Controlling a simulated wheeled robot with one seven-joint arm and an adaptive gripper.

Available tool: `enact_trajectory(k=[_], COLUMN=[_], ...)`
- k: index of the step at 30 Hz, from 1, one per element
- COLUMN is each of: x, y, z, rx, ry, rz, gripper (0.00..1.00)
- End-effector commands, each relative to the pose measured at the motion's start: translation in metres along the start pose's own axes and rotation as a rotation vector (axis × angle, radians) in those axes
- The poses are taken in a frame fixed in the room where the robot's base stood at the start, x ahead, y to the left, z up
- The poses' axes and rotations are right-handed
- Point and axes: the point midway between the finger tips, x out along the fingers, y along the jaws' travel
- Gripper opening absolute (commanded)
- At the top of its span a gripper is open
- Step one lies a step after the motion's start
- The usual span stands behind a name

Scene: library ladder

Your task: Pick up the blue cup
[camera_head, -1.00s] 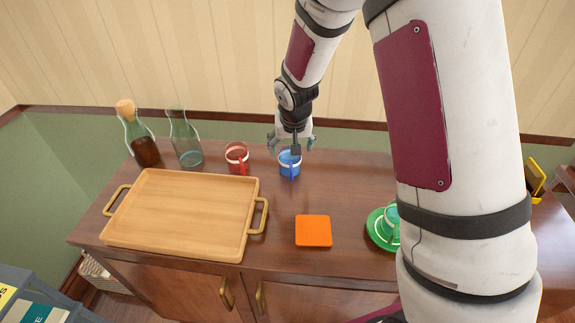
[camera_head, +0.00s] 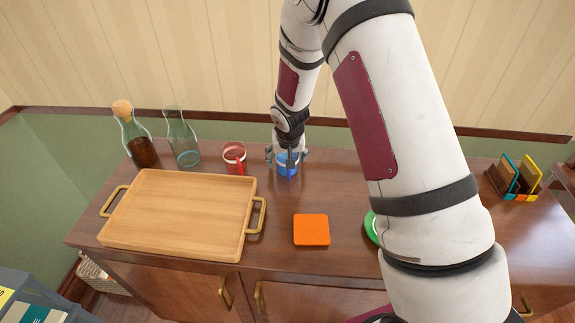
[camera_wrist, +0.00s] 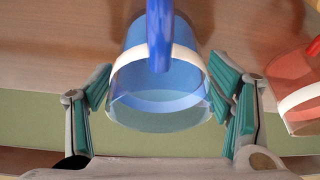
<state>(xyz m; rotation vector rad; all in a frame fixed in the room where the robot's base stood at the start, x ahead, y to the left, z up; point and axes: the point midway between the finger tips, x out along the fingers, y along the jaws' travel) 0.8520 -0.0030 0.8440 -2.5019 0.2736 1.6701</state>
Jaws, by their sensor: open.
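The blue cup (camera_head: 287,170) stands on the wooden cabinet top near the back, partly hidden by my gripper in the head view. My gripper (camera_head: 287,160) is over it from above with fingers apart on either side. In the wrist view, the blue cup (camera_wrist: 160,85) with its white band and blue handle lies between the open teal-padded fingers of my gripper (camera_wrist: 165,100). A gap shows at the left finger; at the right finger it is too narrow to tell whether they touch.
A red cup (camera_head: 234,157) stands close to the left; it also shows in the wrist view (camera_wrist: 295,90). Two glass bottles (camera_head: 136,140) (camera_head: 183,140) stand further left. A wooden tray (camera_head: 180,215), an orange square (camera_head: 311,230) and a green saucer (camera_head: 370,228), mostly hidden by my arm, are nearer the front.

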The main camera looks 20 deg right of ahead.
Motion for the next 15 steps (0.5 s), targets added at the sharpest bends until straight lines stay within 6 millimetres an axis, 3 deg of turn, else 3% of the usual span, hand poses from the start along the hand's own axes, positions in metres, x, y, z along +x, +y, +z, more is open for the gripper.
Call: enact_trajectory(k=[1, 6, 9, 15], x=[-0.0001, -0.0002, -0.0002, -0.0004], y=[0.0001, 0.0002, 0.0002, 0.0001], z=[0.0001, 0.0002, 0.0002, 0.0000], rx=[0.000, 0.000, 0.000, 0.000], ry=[0.000, -0.001, -0.001, 0.000], rz=[0.000, 0.000, 0.000, 0.000], gripper=[0.74, 0.35, 0.17, 0.17])
